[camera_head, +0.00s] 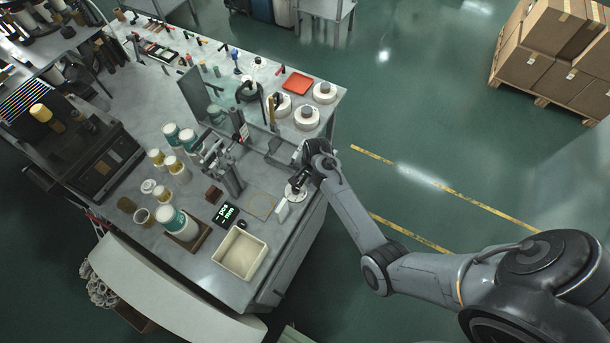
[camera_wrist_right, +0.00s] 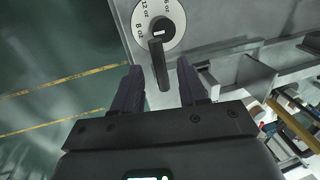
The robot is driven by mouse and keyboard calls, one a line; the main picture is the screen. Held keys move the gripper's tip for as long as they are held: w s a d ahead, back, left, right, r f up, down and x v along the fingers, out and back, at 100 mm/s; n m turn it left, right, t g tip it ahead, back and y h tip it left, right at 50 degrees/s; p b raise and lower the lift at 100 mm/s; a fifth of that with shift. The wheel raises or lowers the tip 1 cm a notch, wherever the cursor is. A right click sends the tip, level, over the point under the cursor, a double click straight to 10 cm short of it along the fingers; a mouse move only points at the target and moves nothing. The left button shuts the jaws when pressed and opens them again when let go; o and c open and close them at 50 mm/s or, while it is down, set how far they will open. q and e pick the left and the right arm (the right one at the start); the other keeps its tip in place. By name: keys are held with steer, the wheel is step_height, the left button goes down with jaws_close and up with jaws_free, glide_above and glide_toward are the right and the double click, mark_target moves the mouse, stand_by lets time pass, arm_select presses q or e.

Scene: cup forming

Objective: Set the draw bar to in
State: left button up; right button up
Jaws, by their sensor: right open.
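My right gripper (camera_head: 299,179) is over the bench's right edge, beside the forming machine (camera_head: 228,168). In the right wrist view its two dark fingers (camera_wrist_right: 160,68) are apart and open. A black bar-shaped handle (camera_wrist_right: 159,76) stands between them, with a visible gap on each side. The handle rises from a white round dial (camera_wrist_right: 173,18) marked 8 oz and 12 oz, with another oz mark partly cut off; the dial also shows in the head view (camera_head: 296,194). No label marks a draw bar or its in position, so I cannot tell which part it is. My left gripper is out of view.
Grey metal rails (camera_wrist_right: 245,75) lie right of the fingers in the wrist view. A cream tray (camera_head: 240,253), a black display (camera_head: 225,214) and several tubs stand on the bench. White rolls (camera_head: 307,118) and a red tray (camera_head: 297,83) are behind. Floor right of the bench is open.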

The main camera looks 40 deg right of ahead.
steer(key=shift+w+f, duration=0.1)
steer(key=shift+f, duration=0.5)
jaws_close()
